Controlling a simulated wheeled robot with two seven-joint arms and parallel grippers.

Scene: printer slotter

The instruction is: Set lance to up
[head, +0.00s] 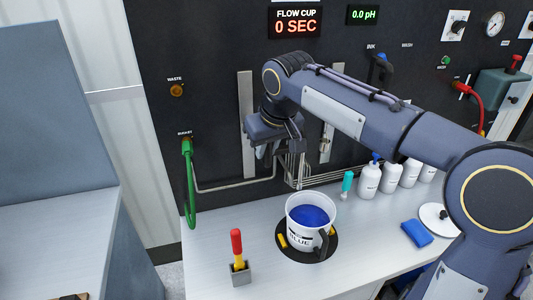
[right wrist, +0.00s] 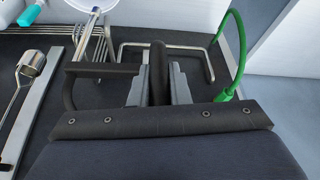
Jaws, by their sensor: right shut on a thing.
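My right gripper (head: 264,150) is up against the black panel, beside a vertical grey rail (head: 245,125). In the right wrist view its two grey fingers (right wrist: 158,88) are shut on a dark upright handle (right wrist: 158,62). This looks like the lance's handle; its mounting is largely hidden by my gripper. A bent metal tube (head: 235,188) runs low along the panel from the green hose (head: 190,185) toward the gripper; it also shows in the right wrist view (right wrist: 180,44). I cannot tell the lance's exact height. My left gripper is not in view.
A white bucket of blue liquid (head: 311,230) stands on a black disc on the counter, below and right of the gripper. A red-handled tool (head: 237,250) stands in a grey holder. White bottles (head: 369,182) and a blue cloth (head: 417,233) are at right. The front-left counter is clear.

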